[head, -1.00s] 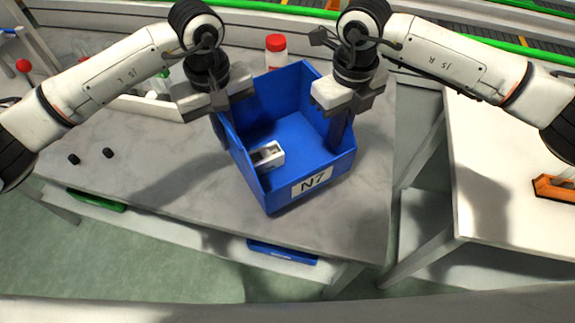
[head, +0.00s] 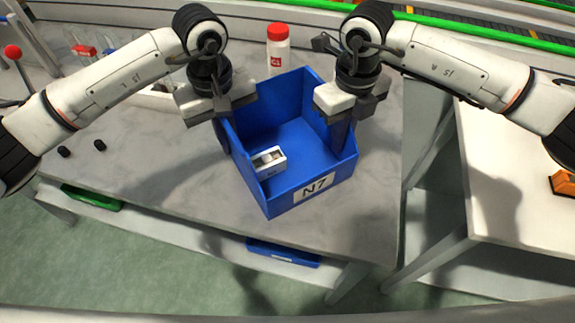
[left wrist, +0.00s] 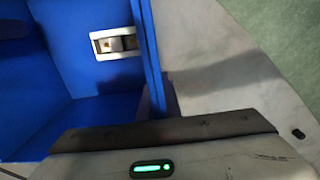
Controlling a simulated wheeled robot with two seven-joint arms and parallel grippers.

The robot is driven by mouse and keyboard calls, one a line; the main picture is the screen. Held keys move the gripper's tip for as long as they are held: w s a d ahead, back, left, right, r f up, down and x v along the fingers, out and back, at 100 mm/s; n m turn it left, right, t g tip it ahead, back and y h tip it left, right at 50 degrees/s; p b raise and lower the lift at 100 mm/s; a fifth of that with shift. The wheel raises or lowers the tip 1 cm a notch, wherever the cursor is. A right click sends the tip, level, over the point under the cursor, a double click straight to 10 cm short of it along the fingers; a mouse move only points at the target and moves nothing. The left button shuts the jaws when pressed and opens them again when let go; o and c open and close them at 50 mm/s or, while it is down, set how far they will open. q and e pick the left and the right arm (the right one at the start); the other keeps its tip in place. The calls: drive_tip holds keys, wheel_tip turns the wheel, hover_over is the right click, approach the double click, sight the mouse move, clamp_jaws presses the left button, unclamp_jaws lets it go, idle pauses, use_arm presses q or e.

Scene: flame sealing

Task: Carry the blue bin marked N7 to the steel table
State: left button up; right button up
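The blue bin marked N7 (head: 281,200) is upright over the grey marble-look table (head: 170,205); I cannot tell whether its base touches the top. A small grey-white block (head: 268,161) lies inside by the left wall. My left gripper (head: 226,112) is closed on the bin's left wall; its fingertips are mostly hidden. My right gripper (head: 339,125) is closed on the right wall, with one finger inside the bin. The left wrist view shows the bin's blue interior (left wrist: 70,60), the block (left wrist: 115,43) and the wall at my left finger. No table in view is clearly steel.
A white bottle with a red cap (head: 278,52) stands behind the bin. Two small black pegs (head: 82,148) lie at left. A separate pale table (head: 515,215) with an orange object (head: 565,184) stands at right, across a gap. A green-edged conveyor runs behind.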

use_arm(q)
drive_tip(key=o, duration=0.4)
use_arm(e)
drive_tip(key=o, duration=0.4)
use_arm(q)
drive_tip(key=shift+r, duration=0.1)
wheel_tip(320, 180, up, 12)
drive_tip(key=shift+f, duration=0.2)
drive_tip(key=shift+r, duration=0.15)
use_arm(e)
drive_tip(key=shift+r, duration=0.25)
wheel_tip(320, 180, up, 12)
drive_tip(key=shift+f, duration=0.2)
